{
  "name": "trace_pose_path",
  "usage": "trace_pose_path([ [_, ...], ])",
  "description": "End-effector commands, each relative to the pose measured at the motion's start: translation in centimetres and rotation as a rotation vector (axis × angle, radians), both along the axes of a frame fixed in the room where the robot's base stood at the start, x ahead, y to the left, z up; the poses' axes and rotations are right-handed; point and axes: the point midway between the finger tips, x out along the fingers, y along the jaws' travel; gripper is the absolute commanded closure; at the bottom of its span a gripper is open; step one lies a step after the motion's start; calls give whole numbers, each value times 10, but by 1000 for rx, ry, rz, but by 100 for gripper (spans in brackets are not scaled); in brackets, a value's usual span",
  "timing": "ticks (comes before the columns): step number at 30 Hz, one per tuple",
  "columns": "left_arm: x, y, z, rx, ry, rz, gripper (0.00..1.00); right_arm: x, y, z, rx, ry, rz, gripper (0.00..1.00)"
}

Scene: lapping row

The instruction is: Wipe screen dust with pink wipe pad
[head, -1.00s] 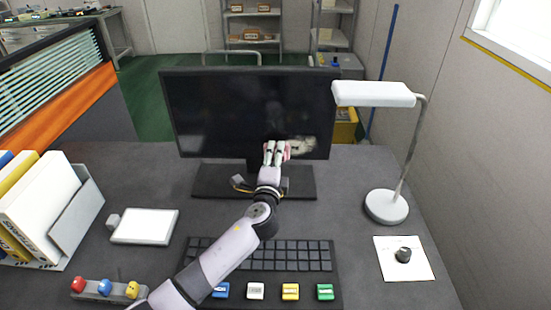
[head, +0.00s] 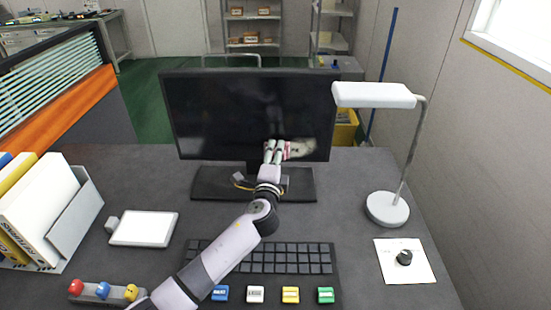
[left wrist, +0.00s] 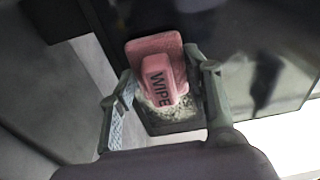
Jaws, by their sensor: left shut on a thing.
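The pink wipe pad (left wrist: 165,80) with the word WIPE on its grip block fills the middle of the left wrist view. A thin edge of the pad shows in the head view (head: 287,151). My left gripper (head: 274,148) is shut on the pad, its fingers on either side of the block (left wrist: 160,78). It is at the lower right part of the black monitor screen (head: 225,110). A pale dust patch (head: 303,149) lies on the screen just right of the fingers. Speckled dust also shows beside the pad in the left wrist view (left wrist: 172,112). My right gripper is out of view.
A keyboard (head: 290,257) and several coloured blocks lie in front of the monitor stand (head: 210,183). A white lamp (head: 387,208) stands right, its head near the screen's upper right corner. A white tablet (head: 145,228) and binders (head: 40,205) are left.

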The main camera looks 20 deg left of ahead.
Motion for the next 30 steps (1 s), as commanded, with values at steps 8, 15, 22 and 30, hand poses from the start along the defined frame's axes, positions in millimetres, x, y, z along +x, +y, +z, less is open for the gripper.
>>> trace_pose_path([
  [8,5,2,0,0,0,0,85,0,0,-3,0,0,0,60],
  [15,7,-4,-1,-2,0,-1,85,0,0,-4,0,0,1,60],
  [22,12,-23,-1,-2,0,-2,85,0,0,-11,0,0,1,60],
  [30,15,-38,0,0,0,0,85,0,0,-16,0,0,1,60],
])
